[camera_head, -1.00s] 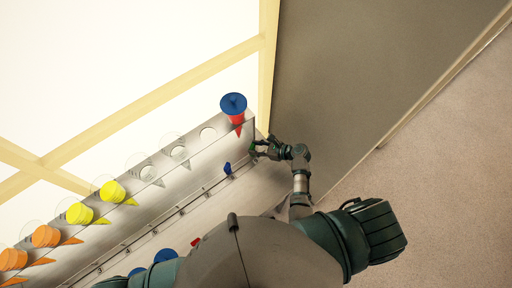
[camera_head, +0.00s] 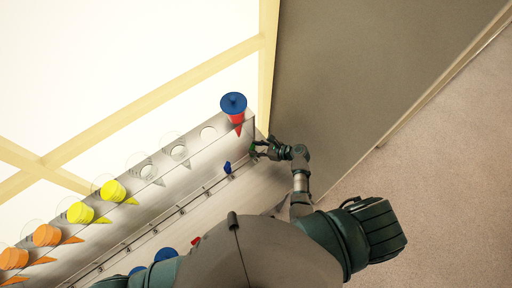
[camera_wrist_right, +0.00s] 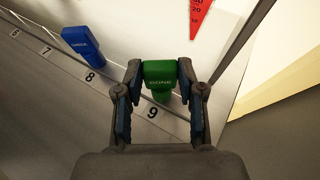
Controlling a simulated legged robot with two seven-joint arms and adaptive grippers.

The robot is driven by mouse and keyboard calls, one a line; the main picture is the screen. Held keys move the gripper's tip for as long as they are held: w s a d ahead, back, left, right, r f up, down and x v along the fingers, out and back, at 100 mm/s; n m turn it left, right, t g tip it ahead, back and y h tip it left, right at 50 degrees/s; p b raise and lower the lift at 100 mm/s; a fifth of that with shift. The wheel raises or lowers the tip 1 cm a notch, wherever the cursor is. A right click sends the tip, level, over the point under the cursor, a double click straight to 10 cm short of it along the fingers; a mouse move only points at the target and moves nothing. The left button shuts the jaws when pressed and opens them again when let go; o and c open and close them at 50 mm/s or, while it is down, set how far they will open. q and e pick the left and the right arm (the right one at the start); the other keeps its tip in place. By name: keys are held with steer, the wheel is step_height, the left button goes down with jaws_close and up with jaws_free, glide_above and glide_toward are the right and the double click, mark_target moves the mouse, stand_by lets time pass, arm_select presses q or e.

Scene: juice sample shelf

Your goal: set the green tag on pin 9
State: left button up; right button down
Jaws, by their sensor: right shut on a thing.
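The green tag (camera_wrist_right: 160,74), with white lettering that looks like "DONE", is between the fingertips of my right gripper (camera_wrist_right: 160,88) in the wrist view. The gripper is shut on it. The tag is upright over the shelf's front strip, right by the printed number 9 (camera_wrist_right: 153,112). Pin 9 itself is hidden behind the tag and fingers, so I cannot tell whether the tag touches it. My left gripper is out of view.
A blue tag (camera_wrist_right: 84,45) hangs near number 8, left of the green one. A red pointed marker (camera_wrist_right: 199,16) is behind.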

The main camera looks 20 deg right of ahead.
steer(key=shift+f, duration=0.2)
steer(key=c, duration=0.6)
jaws_free()
steer(key=v, duration=1.2)
